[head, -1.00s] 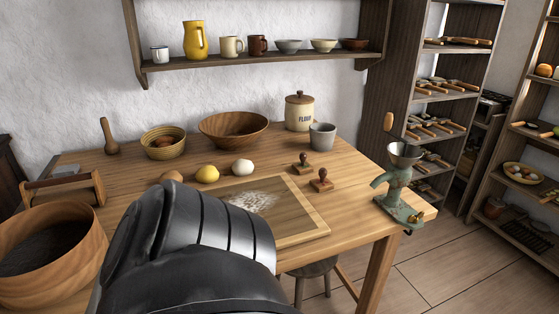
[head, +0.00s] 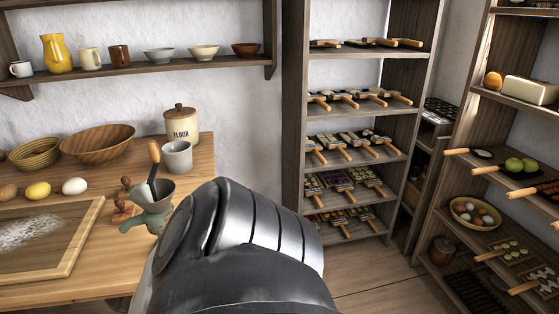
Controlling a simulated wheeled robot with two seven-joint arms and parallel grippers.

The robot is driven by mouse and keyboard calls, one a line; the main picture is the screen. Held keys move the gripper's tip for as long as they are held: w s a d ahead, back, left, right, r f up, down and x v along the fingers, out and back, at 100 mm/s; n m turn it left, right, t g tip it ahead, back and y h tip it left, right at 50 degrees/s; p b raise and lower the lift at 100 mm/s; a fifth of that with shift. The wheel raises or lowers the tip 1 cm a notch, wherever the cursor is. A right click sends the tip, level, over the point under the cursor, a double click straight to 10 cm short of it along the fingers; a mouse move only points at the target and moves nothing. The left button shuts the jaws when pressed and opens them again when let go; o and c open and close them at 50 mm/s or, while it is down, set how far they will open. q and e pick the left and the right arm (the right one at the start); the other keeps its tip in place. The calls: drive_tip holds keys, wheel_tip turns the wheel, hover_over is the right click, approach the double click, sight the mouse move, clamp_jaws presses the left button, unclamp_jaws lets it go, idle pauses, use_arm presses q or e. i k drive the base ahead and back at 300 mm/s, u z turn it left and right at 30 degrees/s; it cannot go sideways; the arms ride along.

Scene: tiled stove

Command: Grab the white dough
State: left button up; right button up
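The white dough (head: 74,187) is a small round ball on the wooden table (head: 193,199), at the left of the head view. It sits just behind the framed board and in front of the large wooden bowl. A yellow ball (head: 38,190) and a brown ball (head: 8,192) lie in a row to its left. One of my arms, dark grey with silver bands, fills the lower middle, to the right of the dough and apart from it in the picture. Neither gripper's fingers show.
The framed board with flour (head: 84,236) lies in front of the dough. Behind are a wooden bowl (head: 97,145), basket (head: 36,154), flour jar (head: 181,125) and grey cup (head: 177,157). A grinder (head: 152,205) stands beside my arm. Shelves (head: 294,110) stand right.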

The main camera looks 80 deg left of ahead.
sight(76, 186)
drive_tip(key=i, duration=0.3)
drive_tip(key=u, duration=4)
